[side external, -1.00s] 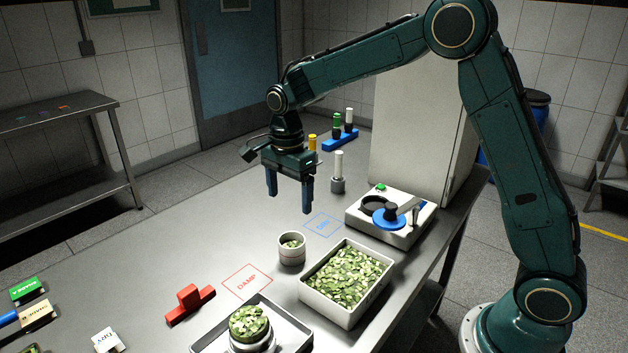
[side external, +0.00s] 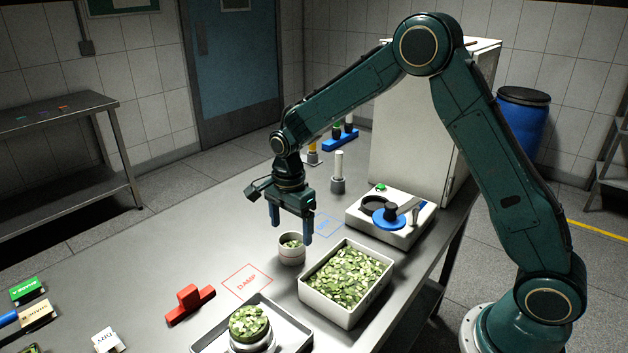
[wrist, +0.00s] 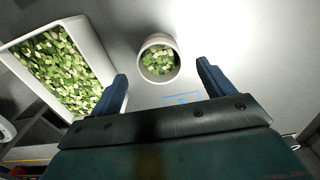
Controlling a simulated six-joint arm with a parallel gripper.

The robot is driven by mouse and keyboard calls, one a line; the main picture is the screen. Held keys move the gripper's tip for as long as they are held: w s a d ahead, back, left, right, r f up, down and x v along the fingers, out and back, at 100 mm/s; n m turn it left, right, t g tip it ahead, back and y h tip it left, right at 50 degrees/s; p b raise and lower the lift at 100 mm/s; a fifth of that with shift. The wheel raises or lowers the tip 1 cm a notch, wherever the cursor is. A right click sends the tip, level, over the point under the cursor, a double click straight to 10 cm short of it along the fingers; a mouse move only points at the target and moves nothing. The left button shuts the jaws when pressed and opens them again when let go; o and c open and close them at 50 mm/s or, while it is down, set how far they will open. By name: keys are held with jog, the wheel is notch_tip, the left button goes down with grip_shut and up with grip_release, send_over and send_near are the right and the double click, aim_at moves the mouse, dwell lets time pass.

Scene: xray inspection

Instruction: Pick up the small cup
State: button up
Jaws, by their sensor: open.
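The small cup (side external: 291,252) is white and round and holds green leafy pieces. It stands upright on the steel table, left of the white bin. In the wrist view the small cup (wrist: 158,60) lies ahead of my gripper, between the lines of its two fingers. My gripper (side external: 292,232) is open and empty, pointing down above and just behind the cup. Its blue fingers (wrist: 165,82) also show in the wrist view, one on each side and apart from the cup.
A white bin (side external: 304,290) full of green pieces stands close right of the cup. Behind it is a white device with a blue disc (side external: 390,219). A tray (side external: 294,338) with a heaped container and a red block (side external: 188,303) lie in front.

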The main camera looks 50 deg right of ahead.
aim_at(292, 247)
jog(key=shift+f, duration=2.55)
jog(key=shift+c, duration=0.2)
jog(key=c, duration=1)
